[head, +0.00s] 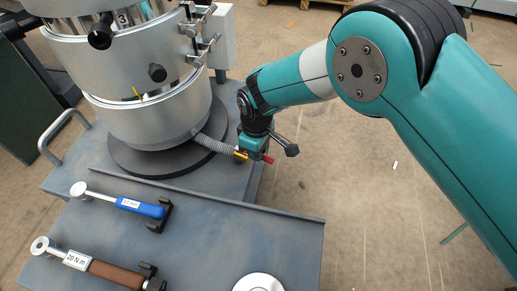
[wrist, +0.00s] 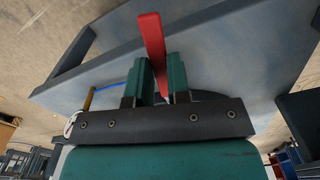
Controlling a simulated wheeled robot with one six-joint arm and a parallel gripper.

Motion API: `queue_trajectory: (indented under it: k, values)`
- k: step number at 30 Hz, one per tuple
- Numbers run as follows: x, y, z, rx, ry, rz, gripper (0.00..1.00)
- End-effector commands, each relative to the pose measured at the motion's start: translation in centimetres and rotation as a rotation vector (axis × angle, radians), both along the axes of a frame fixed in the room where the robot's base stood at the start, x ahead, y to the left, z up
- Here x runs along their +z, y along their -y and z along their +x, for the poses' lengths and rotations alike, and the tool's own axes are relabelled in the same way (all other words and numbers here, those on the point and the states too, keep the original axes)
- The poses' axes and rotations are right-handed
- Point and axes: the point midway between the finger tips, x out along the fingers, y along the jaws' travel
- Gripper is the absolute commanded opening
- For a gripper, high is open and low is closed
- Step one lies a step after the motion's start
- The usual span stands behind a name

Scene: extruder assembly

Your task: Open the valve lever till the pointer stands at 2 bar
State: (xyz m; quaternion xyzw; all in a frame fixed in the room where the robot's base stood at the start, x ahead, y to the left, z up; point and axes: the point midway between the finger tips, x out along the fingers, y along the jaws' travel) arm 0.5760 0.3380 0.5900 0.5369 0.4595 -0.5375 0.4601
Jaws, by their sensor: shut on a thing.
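The valve lever is red; its tip (head: 267,160) shows in the head view just below my gripper (head: 256,146), beside a brass fitting (head: 240,155) at the end of a grey ribbed hose. In the wrist view the red lever (wrist: 152,40) stands up between the two green jaws of my gripper (wrist: 160,72), which are shut on it. The lever sticks out past the fingertips. The gauge's pointer and scale cannot be read in either view. A small white round part (wrist: 70,127) at the lower left of the wrist view may be the gauge, but I cannot tell.
A large silver cylinder (head: 150,122) stands on a dark round base left of my gripper. Two torque wrenches, one blue-handled (head: 140,207) and one brown-handled (head: 115,272), lie on the grey bench (head: 200,240). A silver disc (head: 258,283) sits at its front. Floor right of the bench is mostly clear.

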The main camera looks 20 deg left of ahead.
Motion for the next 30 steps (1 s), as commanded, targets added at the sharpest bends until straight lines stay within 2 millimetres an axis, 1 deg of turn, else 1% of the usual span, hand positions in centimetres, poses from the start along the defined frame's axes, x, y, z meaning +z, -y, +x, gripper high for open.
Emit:
queue_trajectory:
  k: [3,4,7,15,19,23,30]
  values:
    - [0.2,-0.2,0.3,0.000,0.007,0.009,0.00]
    - [0.2,-0.2,0.3,0.000,0.007,0.009,0.20]
    - [0.2,-0.1,0.2,0.000,0.006,0.007,0.43]
    - [0.1,0.0,0.1,-0.001,0.003,0.004,0.44]
    - [0.9,0.0,0.1,-0.001,0.003,0.004,0.44]
    - [3.2,0.0,0.1,-0.001,0.004,0.005,0.44]
    - [9.4,0.0,0.1,-0.001,0.005,0.006,0.44]
